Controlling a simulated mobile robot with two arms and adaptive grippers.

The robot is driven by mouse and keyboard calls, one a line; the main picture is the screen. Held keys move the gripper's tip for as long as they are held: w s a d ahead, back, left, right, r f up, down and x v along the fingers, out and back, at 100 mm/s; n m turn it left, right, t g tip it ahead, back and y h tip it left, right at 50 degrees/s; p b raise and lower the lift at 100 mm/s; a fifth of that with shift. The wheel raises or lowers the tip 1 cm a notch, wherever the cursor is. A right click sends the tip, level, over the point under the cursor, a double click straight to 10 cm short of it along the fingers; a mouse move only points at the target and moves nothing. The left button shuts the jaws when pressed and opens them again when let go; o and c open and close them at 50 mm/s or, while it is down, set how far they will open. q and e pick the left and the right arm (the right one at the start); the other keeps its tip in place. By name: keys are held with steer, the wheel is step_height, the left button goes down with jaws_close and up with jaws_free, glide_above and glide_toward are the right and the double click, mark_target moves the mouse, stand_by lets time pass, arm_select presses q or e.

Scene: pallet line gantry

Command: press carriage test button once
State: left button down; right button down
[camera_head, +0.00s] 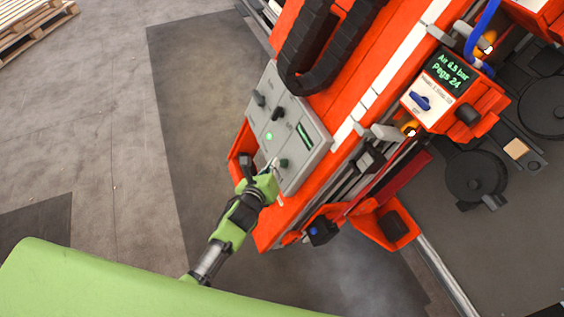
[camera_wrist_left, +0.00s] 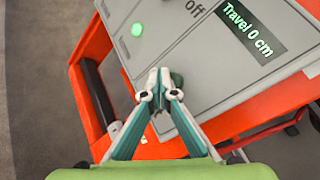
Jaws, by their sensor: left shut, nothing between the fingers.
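The grey control panel (camera_head: 312,150) is mounted on the orange gantry carriage. It also fills the upper middle of the left wrist view (camera_wrist_left: 215,92). A dark green button (camera_head: 284,162) sits on its lower part; in the left wrist view the button (camera_wrist_left: 178,79) shows partly behind my fingertips. My left gripper (camera_head: 272,166) is shut and empty, its tips right beside the button. In the left wrist view the closed fingers (camera_wrist_left: 160,84) point at the panel; I cannot tell whether they touch the button. My right gripper is out of view.
A green lamp (camera_head: 268,136) is lit, and a small display (camera_wrist_left: 250,30) reads "Travel 0 cm". Dark knobs (camera_head: 259,97) sit higher on the panel. A black cable chain (camera_head: 300,60) runs above. A second display (camera_head: 450,72) reads "Air 4.5 bar, Pegs 24". Floor at left is open.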

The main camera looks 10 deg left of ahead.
arm_select(q)
steer(key=shift+r, duration=0.1)
steer(key=a+p, duration=0.1)
steer(key=s+a+r+p, duration=0.2)
steer(key=p, duration=0.1)
steer(key=shift+s+a+r, duration=0.1)
steer(key=shift+s+a, duration=0.15)
steer(key=shift+a, duration=0.1)
stand_by(0.7)
steer(key=s+a+f+n+g, duration=0.25)
steer(key=s+f+n, duration=0.45)
steer(key=s+f, duration=0.4)
steer(key=s+a+f+n+g, duration=0.1)
steer(key=s+f+n+g, duration=0.3)
steer(key=s+f+n, duration=0.7)
steer(key=s+f+n+g, duration=0.2)
steer(key=s+f+n, duration=0.1)
steer(key=s, duration=0.6)
steer(key=s+a+f+n+g, duration=0.1)
steer(key=s+f+n, duration=0.3)
steer(key=s, duration=0.5)
steer(key=s+a+f+n+g+y, duration=0.1)
steer(key=s+f+n+g, duration=0.2)
steer(key=s+f, duration=0.4)
steer(key=shift+s+f+n, duration=0.25)
steer(key=shift+s+n, duration=0.25)
steer(key=shift+s, duration=0.5)
